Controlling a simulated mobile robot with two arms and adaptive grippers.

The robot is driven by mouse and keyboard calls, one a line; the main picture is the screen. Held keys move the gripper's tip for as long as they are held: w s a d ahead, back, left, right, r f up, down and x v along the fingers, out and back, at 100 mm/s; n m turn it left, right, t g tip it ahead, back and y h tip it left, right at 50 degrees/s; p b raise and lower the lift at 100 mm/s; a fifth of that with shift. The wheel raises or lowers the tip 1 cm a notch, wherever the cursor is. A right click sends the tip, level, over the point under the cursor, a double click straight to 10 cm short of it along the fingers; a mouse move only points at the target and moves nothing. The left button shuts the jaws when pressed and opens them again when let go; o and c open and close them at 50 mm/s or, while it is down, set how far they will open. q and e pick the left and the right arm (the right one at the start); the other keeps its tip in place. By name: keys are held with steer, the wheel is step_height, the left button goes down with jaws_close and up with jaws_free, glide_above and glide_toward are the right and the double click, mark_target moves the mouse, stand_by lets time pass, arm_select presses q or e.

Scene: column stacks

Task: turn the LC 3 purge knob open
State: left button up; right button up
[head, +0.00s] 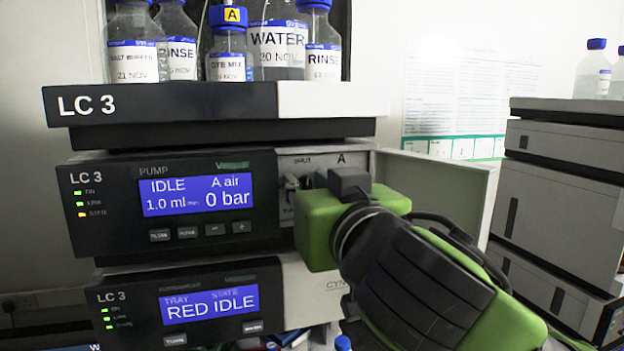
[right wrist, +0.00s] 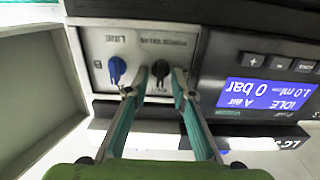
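The LC 3 pump module (head: 90,180) shows "IDLE", "A air" and "0 bar" on its blue screen. Its valve panel (head: 305,160) is mostly hidden by my right gripper (head: 322,228) in the head view. In the right wrist view, which is upside down, the black purge knob (right wrist: 160,69) sits on the panel, with a blue line knob (right wrist: 117,68) to its left. My right gripper (right wrist: 160,84) is open, its two teal fingers apart with tips either side of the black knob. Contact cannot be told. My left gripper is not in view.
The open panel door (head: 445,190) stands right of the valve panel; it also shows at left in the wrist view (right wrist: 30,85). Bottles (head: 277,45) stand on top of the stack. A second module sits below the pump. Another instrument stack (head: 560,190) is at right.

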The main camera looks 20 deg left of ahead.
jaws_close()
steer(key=shift+n, duration=0.3)
steer(key=n+b, duration=0.2)
steer(key=shift+s+f+n, duration=0.1)
steer(key=shift+n, duration=0.3)
steer(key=n+b, duration=0.1)
steer(key=n, duration=0.2)
steer(key=shift+a+n, duration=0.15)
steer(key=shift+n, duration=0.15)
steer(key=shift+s+a+f+n+b, duration=0.15)
steer(key=shift+n+b, duration=0.55)
steer(key=shift+n, duration=1.6)
steer(key=shift+f+n+b, duration=0.1)
steer(key=shift+n+b, duration=0.55)
steer(key=shift+n, duration=1.65)
